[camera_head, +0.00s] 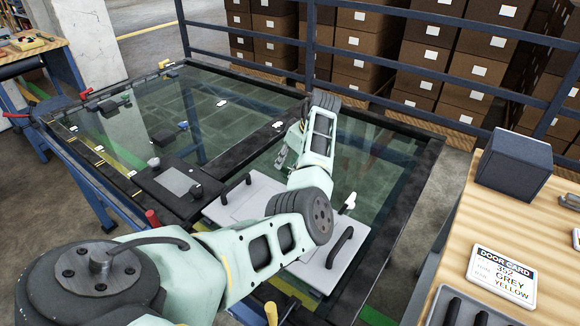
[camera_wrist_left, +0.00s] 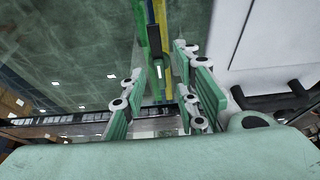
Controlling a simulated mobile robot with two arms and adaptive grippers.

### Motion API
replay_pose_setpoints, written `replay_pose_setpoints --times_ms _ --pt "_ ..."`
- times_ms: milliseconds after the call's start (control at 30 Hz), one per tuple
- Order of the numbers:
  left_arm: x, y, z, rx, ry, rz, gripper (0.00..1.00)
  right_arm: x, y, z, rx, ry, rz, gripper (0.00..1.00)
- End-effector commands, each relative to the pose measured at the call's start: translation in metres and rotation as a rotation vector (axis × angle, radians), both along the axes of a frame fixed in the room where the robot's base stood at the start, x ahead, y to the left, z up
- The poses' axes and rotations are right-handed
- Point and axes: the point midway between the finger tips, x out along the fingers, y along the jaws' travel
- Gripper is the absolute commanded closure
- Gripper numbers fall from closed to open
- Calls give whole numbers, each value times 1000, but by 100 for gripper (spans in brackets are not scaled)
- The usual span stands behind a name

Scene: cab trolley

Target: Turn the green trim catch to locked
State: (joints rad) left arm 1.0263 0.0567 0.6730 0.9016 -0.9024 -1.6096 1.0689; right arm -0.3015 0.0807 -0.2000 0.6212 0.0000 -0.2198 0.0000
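My left arm reaches over the glass-topped frame (camera_head: 437,160). Its gripper (camera_head: 281,158) points down over the glass, left of the wrist, and is partly hidden by my arm in the head view. In the left wrist view the green-padded fingers (camera_wrist_left: 160,95) stand apart, with nothing held between them. Beyond them a green strip (camera_wrist_left: 150,38) and a yellow strip (camera_wrist_left: 160,12) run side by side, with a small dark bar in front. I cannot make out the green trim catch for sure, nor its position.
A pale panel (camera_head: 230,214) with black handles lies below my arm. A dark plate (camera_head: 152,187) with a grey pad sits left of it. A wooden bench (camera_head: 436,230) with a dark box (camera_head: 514,163) and a door card sign (camera_head: 502,276) stands at right. Blue rails close the back.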

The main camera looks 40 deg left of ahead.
Motion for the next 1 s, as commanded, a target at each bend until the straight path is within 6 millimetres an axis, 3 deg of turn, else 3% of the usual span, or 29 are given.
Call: replay_pose_setpoints --times_ms 167,433,767,1000 --pt "-1 6 -13 -1 -1 2 72 0 0 0 0 1 0 72" --pt "-1 6 -15 -1 -1 1 72 -1 0 0 0 2 0 72" --pt "-1 6 -15 -1 -1 1 100 -1 0 0 0 2 0 72" --pt "-1 6 -15 -1 -1 1 100 0 0 0 0 1 0 72"
